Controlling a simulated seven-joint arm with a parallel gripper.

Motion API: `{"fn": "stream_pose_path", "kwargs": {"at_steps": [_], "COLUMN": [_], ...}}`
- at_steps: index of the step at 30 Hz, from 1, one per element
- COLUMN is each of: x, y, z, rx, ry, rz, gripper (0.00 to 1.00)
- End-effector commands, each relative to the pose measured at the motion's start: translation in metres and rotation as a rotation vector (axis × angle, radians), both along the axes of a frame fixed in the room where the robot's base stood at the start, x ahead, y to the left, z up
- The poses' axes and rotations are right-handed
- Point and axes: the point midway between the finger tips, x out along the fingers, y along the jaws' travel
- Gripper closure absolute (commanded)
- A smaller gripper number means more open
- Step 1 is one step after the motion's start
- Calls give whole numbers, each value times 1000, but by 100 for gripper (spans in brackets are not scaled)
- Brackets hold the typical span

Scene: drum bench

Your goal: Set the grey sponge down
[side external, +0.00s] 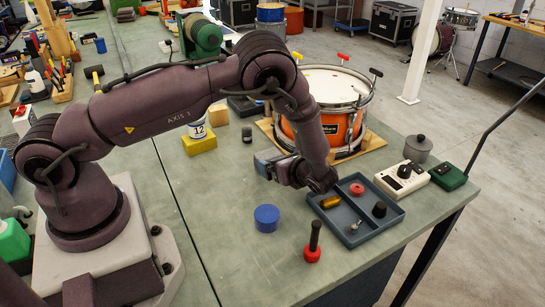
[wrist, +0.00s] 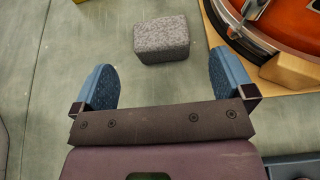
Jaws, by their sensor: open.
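The grey sponge (wrist: 161,38) is a small speckled block lying on the green bench top in the wrist view, near the drum's wooden base. In the side external view it appears as a small dark grey block (side external: 247,135) left of the drum. My gripper (wrist: 164,78) is open and empty, its two blue-padded fingers wide apart. In the wrist view the sponge appears beyond the fingertips, in line with the gap and apart from both fingers. In the side external view my gripper (side external: 268,166) is nearer the camera than the sponge, above the bench.
An orange drum (side external: 340,120) stands on a wooden base right of the sponge. A yellow block (side external: 199,145) lies to its left. A blue-grey tray (side external: 352,238) with small parts is at the right.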

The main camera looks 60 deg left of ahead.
Motion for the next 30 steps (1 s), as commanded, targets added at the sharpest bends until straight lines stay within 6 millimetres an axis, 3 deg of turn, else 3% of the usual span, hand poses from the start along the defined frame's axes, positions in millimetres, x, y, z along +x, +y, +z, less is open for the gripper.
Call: {"fn": "stream_pose_path", "kwargs": {"at_steps": [3,8,11,20,24,30], "x": [1,0,-2,-38,-68,-117], "y": [-16,-26,-28,-36,-43,-57], "z": [7,15,34,146,194,249], "rx": [0,-9,-54,-378,-544,-782], "ry": [-1,-11,-63,-420,-596,-839], "rz": [-2,9,62,414,578,793], "gripper": [0,0,0,0,0,0]}}
